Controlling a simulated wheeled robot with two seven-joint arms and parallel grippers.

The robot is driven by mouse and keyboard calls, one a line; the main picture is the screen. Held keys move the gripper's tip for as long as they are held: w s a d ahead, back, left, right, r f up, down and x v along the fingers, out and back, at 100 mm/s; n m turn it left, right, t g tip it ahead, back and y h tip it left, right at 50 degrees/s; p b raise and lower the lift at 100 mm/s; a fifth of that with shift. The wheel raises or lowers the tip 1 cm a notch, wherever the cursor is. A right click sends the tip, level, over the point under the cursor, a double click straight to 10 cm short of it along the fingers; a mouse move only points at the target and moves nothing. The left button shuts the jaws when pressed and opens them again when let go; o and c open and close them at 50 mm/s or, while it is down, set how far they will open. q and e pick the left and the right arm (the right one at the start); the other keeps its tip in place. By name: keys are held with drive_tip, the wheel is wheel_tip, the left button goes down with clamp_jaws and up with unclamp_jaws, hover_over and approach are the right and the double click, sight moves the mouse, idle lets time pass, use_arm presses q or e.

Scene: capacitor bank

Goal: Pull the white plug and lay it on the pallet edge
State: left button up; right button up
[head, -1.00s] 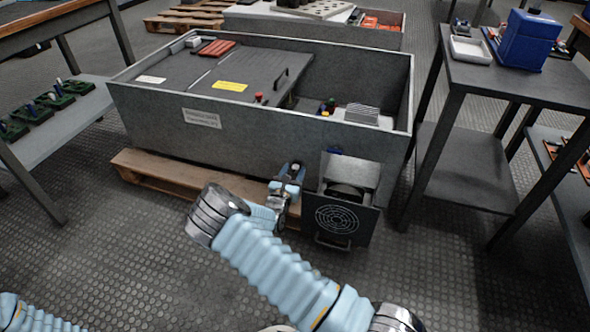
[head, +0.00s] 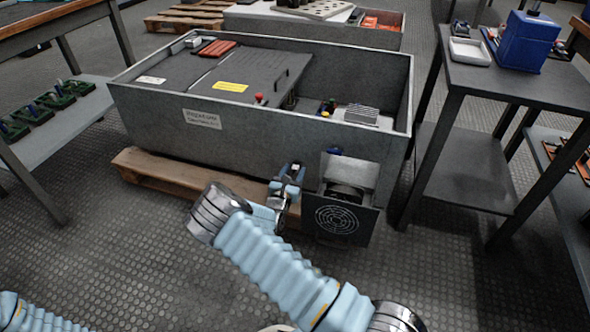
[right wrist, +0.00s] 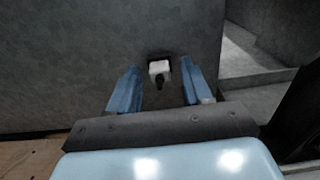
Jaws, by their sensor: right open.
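The white plug (right wrist: 159,69) sits in a dark square socket in the grey cabinet wall in the right wrist view, with a black cable end facing me. My right gripper (right wrist: 158,80) is open, its two blue fingers on either side of the plug and apart from it in the picture. In the head view my right gripper (head: 291,170) is low at the cabinet's front wall, and the plug is hidden there. The wooden pallet (head: 150,170) lies under the cabinet (head: 150,112), its front edge sticking out. My left gripper is not in view.
An open fan door (head: 340,219) with a grille stands just right of my right gripper. A dark side table (head: 470,85) with a blue box (head: 525,42) is farther right. The pallet edge left of my gripper is bare.

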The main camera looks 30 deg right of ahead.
sight(293, 174)
clamp_jaws()
idle(0.3)
drive_tip(key=shift+p+v, duration=0.85)
drive_tip(key=shift+v, duration=0.7)
drive_tip(key=shift+p+v, duration=0.65)
drive_tip(key=shift+v, duration=0.8)
